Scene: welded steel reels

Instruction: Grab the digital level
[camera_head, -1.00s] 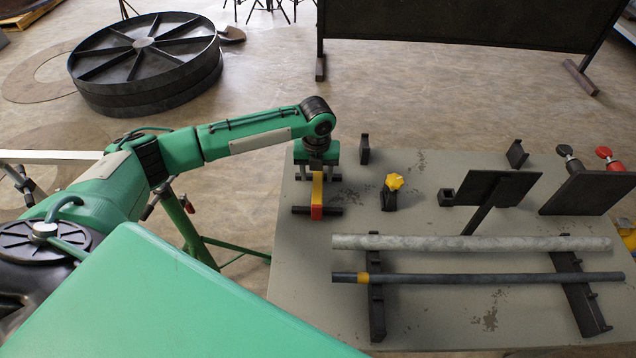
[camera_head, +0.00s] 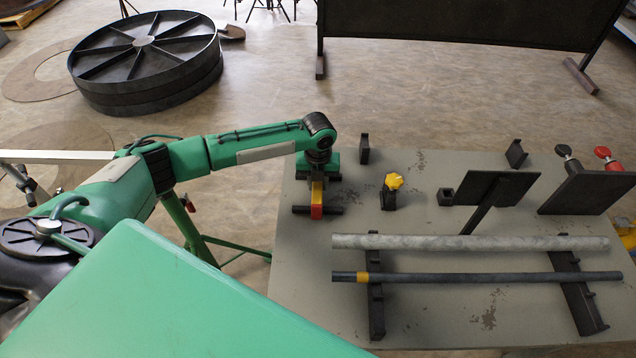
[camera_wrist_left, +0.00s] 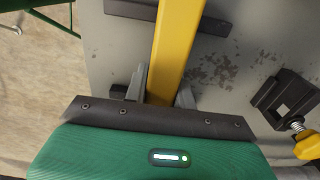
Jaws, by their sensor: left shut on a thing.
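The digital level is a yellow bar with a red end (camera_head: 316,211), lying at the left side of the table across a low dark support (camera_head: 332,210). Its yellow body (camera_wrist_left: 179,38) runs up the left wrist view, over a dark bar. My left gripper (camera_head: 317,184) is above the level and shut on it. In the left wrist view the grey fingers of my left gripper (camera_wrist_left: 162,92) press on both sides of the yellow body. The part of the level under the gripper is hidden. My right gripper is in no view.
The grey table (camera_head: 300,270) holds a black clamp with a yellow knob (camera_head: 393,187) right of the level. A thick grey pipe (camera_head: 450,242) and a thinner dark pipe (camera_head: 470,278) lie across racks in front. Black plates (camera_head: 497,187) stand at right.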

